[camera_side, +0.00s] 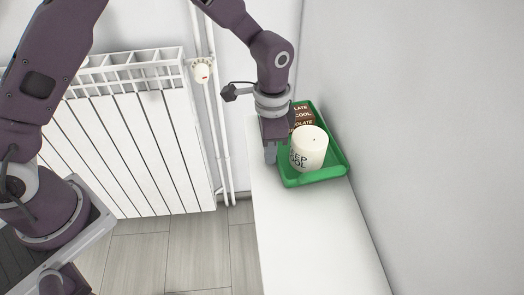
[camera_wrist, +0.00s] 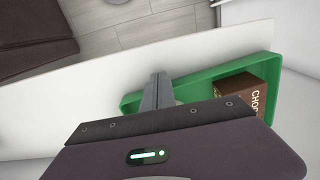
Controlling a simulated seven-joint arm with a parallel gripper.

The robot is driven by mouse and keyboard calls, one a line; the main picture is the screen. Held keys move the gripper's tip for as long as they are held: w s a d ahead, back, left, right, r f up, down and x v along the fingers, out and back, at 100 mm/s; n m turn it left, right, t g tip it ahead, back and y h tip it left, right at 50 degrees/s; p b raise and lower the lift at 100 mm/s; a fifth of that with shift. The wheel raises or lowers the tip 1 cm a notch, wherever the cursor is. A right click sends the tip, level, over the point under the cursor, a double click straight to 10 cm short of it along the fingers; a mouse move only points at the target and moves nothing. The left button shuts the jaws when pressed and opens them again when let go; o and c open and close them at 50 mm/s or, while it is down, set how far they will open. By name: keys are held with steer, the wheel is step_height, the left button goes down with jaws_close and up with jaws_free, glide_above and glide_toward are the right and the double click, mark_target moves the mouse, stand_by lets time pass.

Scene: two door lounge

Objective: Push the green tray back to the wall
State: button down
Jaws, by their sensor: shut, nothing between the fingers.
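The green tray (camera_side: 317,177) lies on a narrow white surface (camera_side: 305,225) close to the wall. It holds a white cylinder with dark lettering (camera_side: 309,150) and a brown box with lettering (camera_side: 303,115). My gripper (camera_side: 270,155) is shut and empty, pointing down at the tray's left side. In the wrist view the shut fingers (camera_wrist: 157,92) overlap the near edge of the tray (camera_wrist: 205,78), and I cannot tell whether they touch it. The brown box (camera_wrist: 240,97) shows at the right there, while the cylinder is mostly hidden by my gripper.
The wall (camera_side: 425,130) runs along the right side. A white radiator (camera_side: 140,140) with pipes and a valve stands at the left, beyond a gap of floor (camera_side: 190,250). The white surface is clear in front of the tray.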

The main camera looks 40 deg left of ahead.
steer(key=shift+s+a, duration=0.25)
steer(key=shift+a, duration=0.1)
steer(key=shift+s+a+r, duration=0.15)
steer(key=shift+s+a, duration=0.45)
steer(key=shift+s+a+r, duration=0.15)
steer(key=shift+s+a, duration=0.45)
step_height(320, 180, up, 15)
steer(key=s+a+n+t, duration=0.1)
steer(key=s+a, duration=0.1)
steer(key=a, duration=0.1)
steer(key=s+a+r+n+t, duration=0.2)
steer(key=s+a+r+n, duration=0.1)
steer(key=s, duration=0.6)
steer(key=s+a+r+n+t, duration=0.2)
steer(key=s+a+r+n, duration=0.1)
steer(key=s, duration=0.7)
steer(key=shift+a+n+t, duration=0.3)
steer(key=shift+a+n, duration=0.5)
steer(key=shift+n, duration=0.2)
steer(key=shift+r, duration=0.15)
